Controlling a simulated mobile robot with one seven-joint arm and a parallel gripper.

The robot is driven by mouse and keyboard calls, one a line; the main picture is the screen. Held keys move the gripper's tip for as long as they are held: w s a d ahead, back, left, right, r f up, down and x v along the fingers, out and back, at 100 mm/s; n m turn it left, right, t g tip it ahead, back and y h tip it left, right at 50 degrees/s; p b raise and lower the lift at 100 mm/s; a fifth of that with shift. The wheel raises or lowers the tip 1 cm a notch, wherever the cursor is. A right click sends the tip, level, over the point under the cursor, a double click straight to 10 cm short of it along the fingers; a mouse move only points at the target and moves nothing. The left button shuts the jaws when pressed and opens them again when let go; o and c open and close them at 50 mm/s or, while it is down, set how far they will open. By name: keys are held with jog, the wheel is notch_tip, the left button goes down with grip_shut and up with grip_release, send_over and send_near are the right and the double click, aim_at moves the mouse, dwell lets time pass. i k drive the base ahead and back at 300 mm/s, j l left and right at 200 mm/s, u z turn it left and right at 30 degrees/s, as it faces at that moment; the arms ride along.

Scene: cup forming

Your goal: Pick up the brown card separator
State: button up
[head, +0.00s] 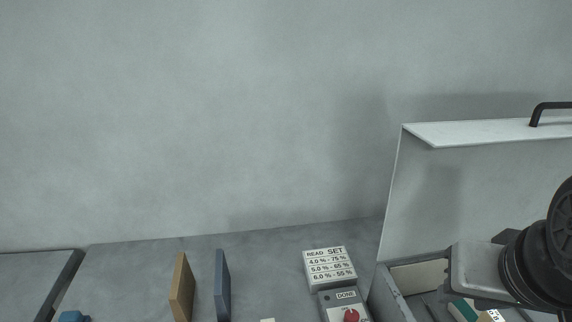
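A thin brown panel (181,287), which looks like the brown card separator, stands upright on the grey worktop at the lower left of the head view. Its lower end is close to the bottom edge of the picture. A similar dark blue panel (222,286) stands upright just to its right, with a narrow gap between them.
A blue object (73,316) sits at the bottom left. A sign block with printed percentages (330,267) stands behind a grey box with a red knob (351,314). An open-lidded case (393,290) holding small items is at right, partly hidden. A grey wall rises behind.

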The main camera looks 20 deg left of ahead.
aim_at(181, 297)
jog(key=k+j+u, duration=0.1)
jog(key=u, duration=1.8)
